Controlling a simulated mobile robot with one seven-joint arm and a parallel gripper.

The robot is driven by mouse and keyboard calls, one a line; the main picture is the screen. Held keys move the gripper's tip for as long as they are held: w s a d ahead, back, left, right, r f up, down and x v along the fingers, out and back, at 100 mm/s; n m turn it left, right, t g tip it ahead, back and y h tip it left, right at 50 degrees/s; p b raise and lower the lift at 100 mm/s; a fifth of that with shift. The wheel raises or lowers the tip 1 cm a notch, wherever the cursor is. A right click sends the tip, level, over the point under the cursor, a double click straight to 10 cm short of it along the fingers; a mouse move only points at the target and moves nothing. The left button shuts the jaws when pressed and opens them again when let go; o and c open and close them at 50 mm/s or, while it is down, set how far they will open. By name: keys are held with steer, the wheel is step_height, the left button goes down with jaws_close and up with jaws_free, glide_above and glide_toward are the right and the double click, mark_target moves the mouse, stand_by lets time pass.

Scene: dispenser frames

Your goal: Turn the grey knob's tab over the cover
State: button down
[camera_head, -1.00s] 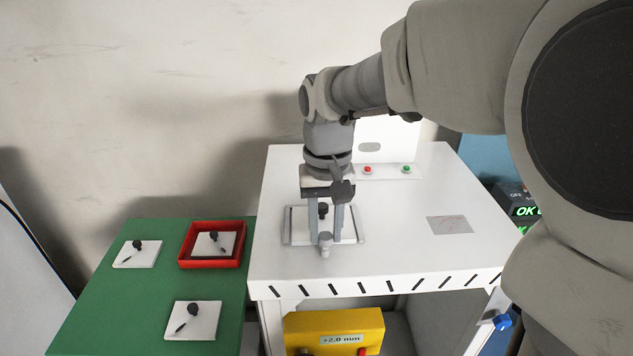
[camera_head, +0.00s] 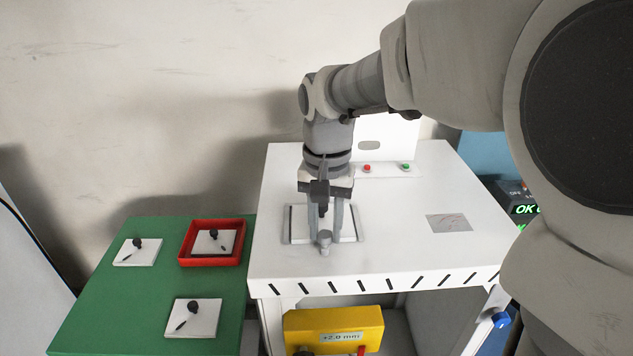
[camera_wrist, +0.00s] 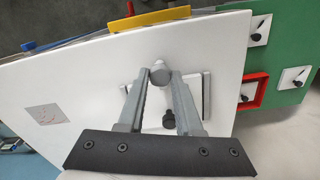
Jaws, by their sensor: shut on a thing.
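The grey knob (camera_head: 324,240) stands at the near edge of the cover on the white table. My gripper (camera_head: 325,235) points down and is shut on this knob. In the wrist view the grey knob (camera_wrist: 159,72) sits between the fingertips of my gripper (camera_wrist: 160,77). The cover (camera_head: 297,232) is a white plate in a frame, with a black knob (camera_wrist: 168,118) standing on it between my fingers. The cover also shows in the wrist view (camera_wrist: 192,98), partly behind the fingers. I cannot make out which way the grey knob's tab points.
A green table (camera_head: 100,295) at left holds several white plates with black knobs, one in a red tray (camera_head: 212,263). Red (camera_head: 367,168) and green (camera_head: 405,167) buttons sit at the back. A yellow box (camera_head: 300,325) is below the front edge. The table's right side is mostly clear.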

mark_target(326, 234)
steer(key=c, duration=0.6)
jaws_free()
step_height(326, 234, up, 18)
steer(key=shift+f+p, duration=0.25)
steer(key=shift+p, duration=0.15)
steer(key=s+d+f+n+t, duration=0.1)
steer(key=s+d+f+t, duration=0.1)
steer(key=s+d+f, duration=0.1)
steer(key=s+d+f+n+t, duration=0.1)
steer(key=s+d+f, duration=0.2)
steer(key=s+f, duration=0.2)
steer(key=s+d+f+n+t, duration=0.1)
steer(key=s+d+f+t, duration=0.1)
steer(key=s+d+f, duration=0.2)
steer(key=shift+s+f+t, duration=0.2)
steer(key=shift+s+t, duration=0.1)
steer(key=shift+s, duration=1.1)
